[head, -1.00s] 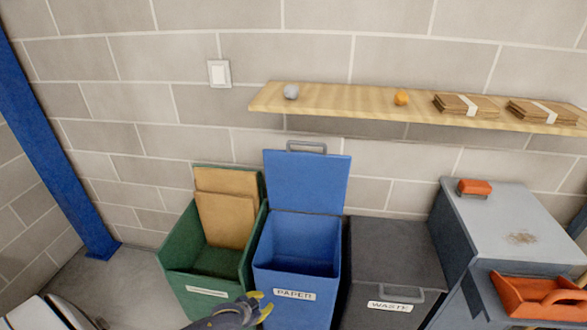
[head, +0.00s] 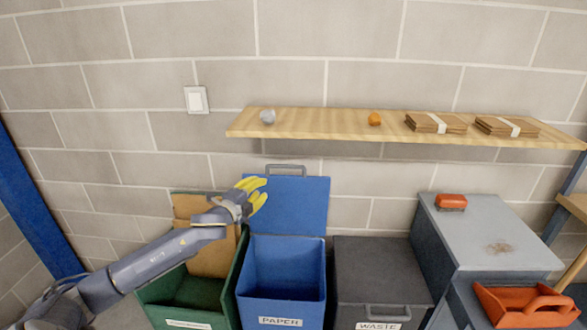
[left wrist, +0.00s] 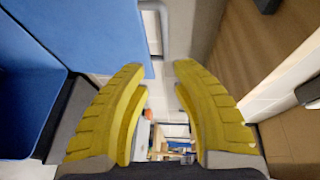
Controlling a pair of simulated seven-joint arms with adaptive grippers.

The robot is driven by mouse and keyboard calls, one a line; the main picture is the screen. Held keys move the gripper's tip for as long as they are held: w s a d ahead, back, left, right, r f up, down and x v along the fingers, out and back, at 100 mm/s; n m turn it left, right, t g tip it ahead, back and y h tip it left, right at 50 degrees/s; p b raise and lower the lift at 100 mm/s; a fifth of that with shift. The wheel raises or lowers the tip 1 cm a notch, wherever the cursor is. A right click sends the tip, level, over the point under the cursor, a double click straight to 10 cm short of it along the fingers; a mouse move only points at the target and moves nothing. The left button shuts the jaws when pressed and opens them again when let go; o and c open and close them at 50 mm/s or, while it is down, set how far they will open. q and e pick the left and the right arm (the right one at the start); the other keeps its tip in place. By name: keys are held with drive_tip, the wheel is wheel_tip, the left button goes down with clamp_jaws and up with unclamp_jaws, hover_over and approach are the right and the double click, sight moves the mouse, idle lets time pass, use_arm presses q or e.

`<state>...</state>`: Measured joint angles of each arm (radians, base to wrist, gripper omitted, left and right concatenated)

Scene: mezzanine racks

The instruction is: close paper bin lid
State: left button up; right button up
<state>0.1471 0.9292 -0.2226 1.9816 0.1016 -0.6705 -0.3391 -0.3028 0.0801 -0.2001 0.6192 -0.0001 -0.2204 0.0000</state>
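The blue paper bin (head: 283,288), labelled PAPER, stands open, with no contents visible. Its blue lid (head: 300,205) is raised upright at the back, with a grey handle (head: 286,169) along its top edge. My left gripper (head: 258,190) is open and empty at the lid's upper left edge, overlapping it in the head view. In the left wrist view, the yellow fingers (left wrist: 160,85) are spread apart. The lid (left wrist: 95,30) lies to their upper left and its handle (left wrist: 153,28) is beyond the fingertips. Contact with the lid cannot be told. My right gripper is not in view.
A green bin (head: 190,298) holding cardboard (head: 190,213) stands left of the paper bin, under my left arm. A closed dark waste bin (head: 375,262) stands right. A wooden shelf (head: 320,125) is above. A grey cabinet (head: 475,232) bears a red stapler-like object (head: 451,202).

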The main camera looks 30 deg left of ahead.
sight(283, 168)
use_arm(q)
drive_tip(key=w, duration=1.7)
drive_tip(key=shift+w+a+f, duration=0.2)
drive_tip(key=shift+f, duration=0.1)
clamp_jaws()
